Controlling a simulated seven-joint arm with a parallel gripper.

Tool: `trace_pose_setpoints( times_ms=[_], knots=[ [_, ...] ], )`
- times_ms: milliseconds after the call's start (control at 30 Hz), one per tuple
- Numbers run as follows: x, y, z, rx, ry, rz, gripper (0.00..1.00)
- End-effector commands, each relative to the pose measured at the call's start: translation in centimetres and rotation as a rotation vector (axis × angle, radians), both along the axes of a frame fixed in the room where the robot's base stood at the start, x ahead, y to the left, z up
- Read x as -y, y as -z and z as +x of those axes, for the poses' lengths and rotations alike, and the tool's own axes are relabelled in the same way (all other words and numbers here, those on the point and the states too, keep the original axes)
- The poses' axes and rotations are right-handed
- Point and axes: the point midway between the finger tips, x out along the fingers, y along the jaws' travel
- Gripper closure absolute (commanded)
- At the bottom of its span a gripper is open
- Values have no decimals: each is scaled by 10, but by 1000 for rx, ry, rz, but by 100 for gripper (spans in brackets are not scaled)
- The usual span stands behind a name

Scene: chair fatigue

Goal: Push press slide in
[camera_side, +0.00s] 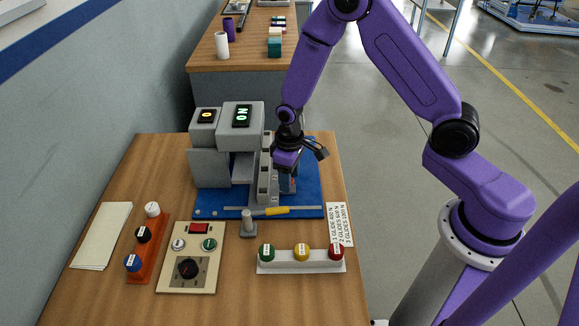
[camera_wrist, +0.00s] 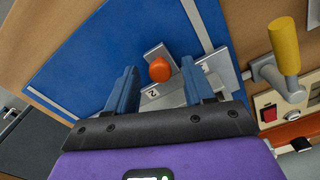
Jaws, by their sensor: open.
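The grey press (camera_side: 240,140) stands on a blue base plate (camera_side: 310,205) and carries two small lit displays. My gripper (camera_side: 288,184) is low beside the right side of the press. In the wrist view its two blue fingers are open (camera_wrist: 160,88), one on each side of an orange knob (camera_wrist: 160,69). The knob is on a grey metal slide (camera_wrist: 158,52) marked with a 2. I cannot tell whether the fingers touch the knob. In the side view, my gripper and the press parts largely hide the slide.
A control box (camera_side: 190,258), a red rack (camera_side: 147,243) with capped pieces and a white tray (camera_side: 300,266) with green, yellow and red pieces stand in front. A force card (camera_side: 340,225) lies at right.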

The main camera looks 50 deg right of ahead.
Motion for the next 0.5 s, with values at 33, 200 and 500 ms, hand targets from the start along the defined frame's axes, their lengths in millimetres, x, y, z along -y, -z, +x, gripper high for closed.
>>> trace_pose_setpoints(
  times_ms=[33, 200, 500],
  knots=[
    [0, -2, 0, 1, 0, 0, 47],
    [0, -18, 1, 4, 0, 2, 47],
    [0, -69, 1, 6, 1, 3, 47]
  ],
)
